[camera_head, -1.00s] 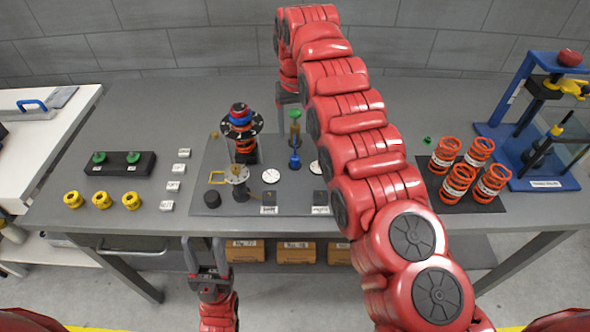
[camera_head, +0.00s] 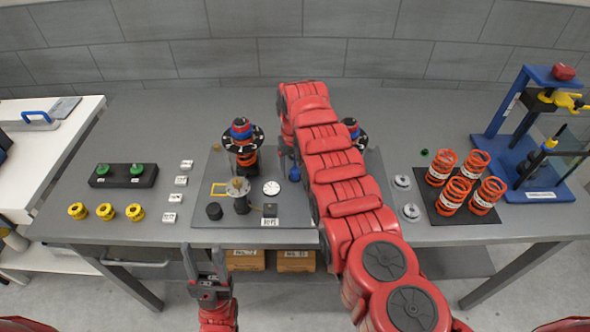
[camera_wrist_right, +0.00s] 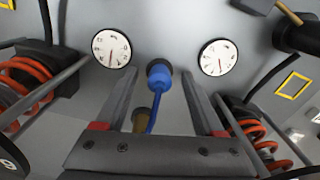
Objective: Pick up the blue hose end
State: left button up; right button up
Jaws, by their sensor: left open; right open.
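The blue hose end (camera_head: 295,173) stands on the dark plate in the middle of the table, just left of my right arm. In the right wrist view the blue hose end (camera_wrist_right: 159,76) shows as a round blue head on a thin blue stem, with a brass-coloured part below. My right gripper (camera_wrist_right: 159,80) is open, one finger on each side of the blue piece in the picture; I cannot tell whether they touch it. In the head view my right arm hides this gripper. My left gripper (camera_head: 203,249) is open and empty in front of the table's front edge.
A strut with an orange spring (camera_head: 246,160) stands left of the hose end, and another strut top (camera_head: 352,130) shows right of my arm. Gauges (camera_wrist_right: 111,48) flank the hose end. Orange springs (camera_head: 454,195) stand on a mat at right, before a blue press (camera_head: 510,150).

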jog(key=shift+f, duration=0.15)
grip_shut()
jog(key=shift+w+r, duration=0.1)
jog(key=shift+r, duration=0.1)
dwell(0.4)
